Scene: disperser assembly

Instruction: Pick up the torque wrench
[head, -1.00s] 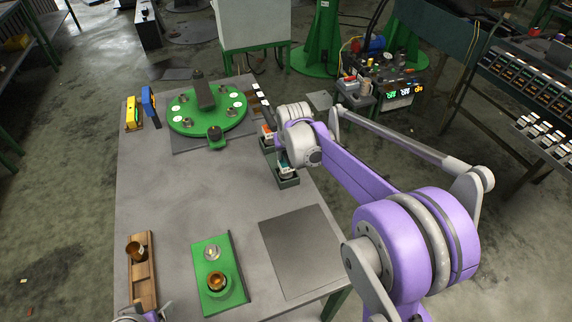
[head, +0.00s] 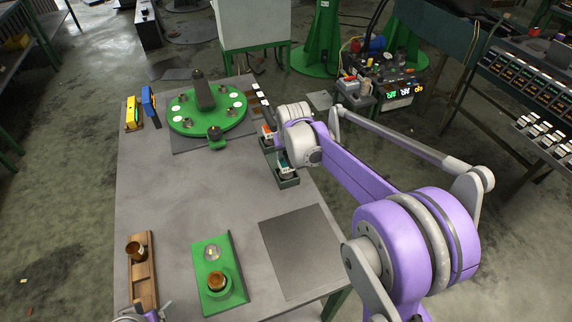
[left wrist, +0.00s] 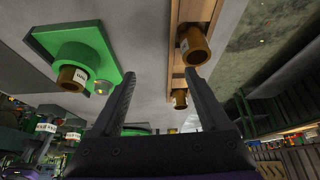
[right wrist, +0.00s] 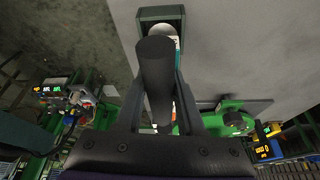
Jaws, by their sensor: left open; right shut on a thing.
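The tool I take for the torque wrench has a thick dark cylindrical handle (right wrist: 155,68) in the right wrist view. My right gripper (right wrist: 158,95) is shut on it, with one finger on each side. A white and teal part of the tool shows at a dark green holder (right wrist: 162,13). In the head view the same holder (head: 288,182) stands at the table's right edge, and my right wrist partly hides the tool. I cannot tell whether it is clear of the holder. My left gripper (left wrist: 160,78) is open and empty, near the copper cups.
A wooden rack (head: 150,291) with copper cups and a green fixture (head: 208,296) stand at the table's front. A green round turntable (head: 183,104) and blue (head: 148,101) and yellow (head: 131,115) devices are at the back. A grey plate (head: 301,252) lies front right. The table's middle is clear.

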